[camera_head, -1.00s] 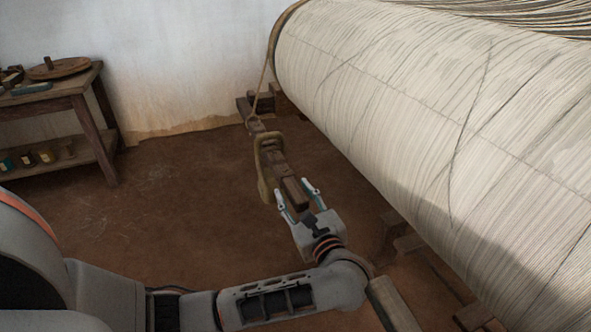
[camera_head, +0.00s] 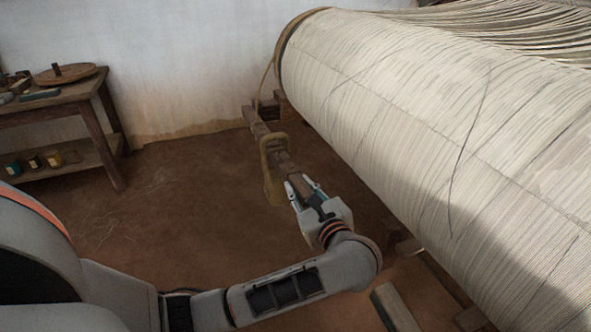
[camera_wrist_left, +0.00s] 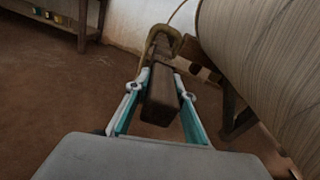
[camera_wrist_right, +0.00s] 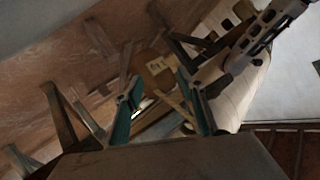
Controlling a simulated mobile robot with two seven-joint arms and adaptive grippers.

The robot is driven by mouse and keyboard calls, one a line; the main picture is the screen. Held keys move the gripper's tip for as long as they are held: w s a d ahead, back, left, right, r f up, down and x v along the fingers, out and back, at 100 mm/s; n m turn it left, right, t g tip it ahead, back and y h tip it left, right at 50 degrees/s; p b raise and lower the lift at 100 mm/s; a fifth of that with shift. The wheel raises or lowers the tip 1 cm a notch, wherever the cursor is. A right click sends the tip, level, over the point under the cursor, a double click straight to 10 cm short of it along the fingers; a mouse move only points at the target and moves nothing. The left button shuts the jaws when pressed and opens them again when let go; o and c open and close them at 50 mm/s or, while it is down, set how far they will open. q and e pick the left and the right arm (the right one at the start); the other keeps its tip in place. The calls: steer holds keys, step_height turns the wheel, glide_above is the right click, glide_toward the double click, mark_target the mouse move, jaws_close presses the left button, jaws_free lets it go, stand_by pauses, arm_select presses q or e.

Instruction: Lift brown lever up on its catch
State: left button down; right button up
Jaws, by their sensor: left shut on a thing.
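The brown lever (camera_head: 283,161) is a long squared wooden bar slanting from the back wall towards me, left of the big roll. My left gripper (camera_head: 303,186) is shut on its near end; in the left wrist view, the lever's end (camera_wrist_left: 161,97) lies between the two fingers (camera_wrist_left: 161,84). A tan loop-shaped catch (camera_head: 266,180) stands at the lever beyond my fingers and hangs down on its left side. Whether the lever rests on the catch cannot be told. My right gripper (camera_wrist_right: 157,88) shows only in the right wrist view, open and empty.
A large roll of pale threads (camera_head: 420,130) fills the right side, close to my left arm. A wooden table (camera_head: 90,84) with a round wooden piece and small jars stands at the left. A cord (camera_head: 267,80) runs down to the lever's far end. The earthen floor left of the lever is clear.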

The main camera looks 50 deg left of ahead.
arm_select(q)
step_height(320, 180, up, 5)
steer(key=shift+w+a+f+p, duration=0.1)
steer(key=shift+a+f+p, duration=0.05)
steer(key=shift+p, duration=0.3)
steer(key=shift+f, duration=0.4)
arm_select(e)
steer(key=shift+w+d+r+n, duration=0.2)
steer(key=shift+d+n, duration=0.3)
steer(key=shift+w+d+r+n, duration=0.15)
steer(key=shift+d+n, duration=0.3)
steer(key=shift+n, duration=0.05)
arm_select(q)
steer(key=c, duration=1.7)
jaws_free()
steer(key=shift+h, duration=0.3)
step_height(320, 180, up, 10)
steer(key=shift+f, duration=0.1)
